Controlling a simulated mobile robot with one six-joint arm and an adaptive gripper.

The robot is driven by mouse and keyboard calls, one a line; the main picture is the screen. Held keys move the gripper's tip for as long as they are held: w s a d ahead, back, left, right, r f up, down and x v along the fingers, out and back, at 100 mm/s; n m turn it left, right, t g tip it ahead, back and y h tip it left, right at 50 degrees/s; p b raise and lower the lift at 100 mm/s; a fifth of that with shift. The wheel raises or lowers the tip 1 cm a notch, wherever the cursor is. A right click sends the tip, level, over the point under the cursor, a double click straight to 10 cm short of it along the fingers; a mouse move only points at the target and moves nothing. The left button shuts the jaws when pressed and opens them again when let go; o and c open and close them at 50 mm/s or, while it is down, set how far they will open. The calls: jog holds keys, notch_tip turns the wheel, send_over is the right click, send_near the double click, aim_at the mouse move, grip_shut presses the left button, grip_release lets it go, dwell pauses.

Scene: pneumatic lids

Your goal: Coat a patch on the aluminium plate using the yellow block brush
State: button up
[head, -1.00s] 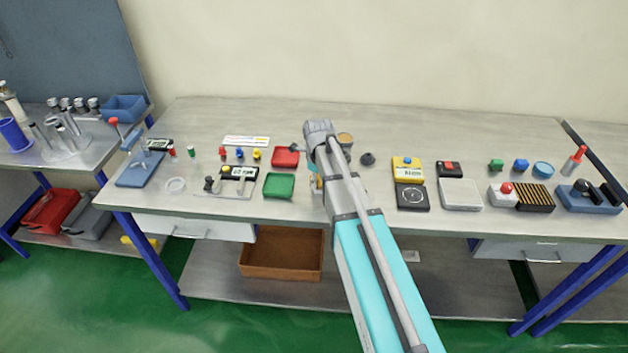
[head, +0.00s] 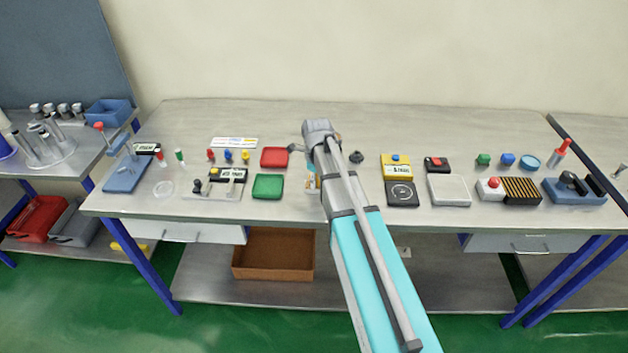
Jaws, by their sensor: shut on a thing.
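My arm reaches over the middle of the bench, and its wrist (head: 319,132) is above the back half of the bench top. The jaws are hidden behind the arm, so I cannot see what is in them. I cannot make out the yellow block brush. A flat, pale square plate (head: 449,189) lies right of the arm; I cannot tell whether it is the aluminium plate. A small pale and orange patch shows at the arm's left edge, too small to identify.
Left of the arm are a red tray (head: 274,157), a green tray (head: 268,187) and a lever panel (head: 213,188). The back strip is mostly clear.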

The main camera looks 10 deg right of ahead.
jog(key=shift+s+d, duration=0.25)
jog(key=shift+d, duration=0.45)
jog(key=shift+s+d, duration=0.2)
jog(key=shift+d, duration=0.5)
notch_tip(320, 180, up, 6)
jog(key=p, duration=0.6)
notch_tip(320, 180, up, 3)
jog(key=p, duration=0.3)
jog(key=shift+f, duration=0.1)
dwell(0.7)
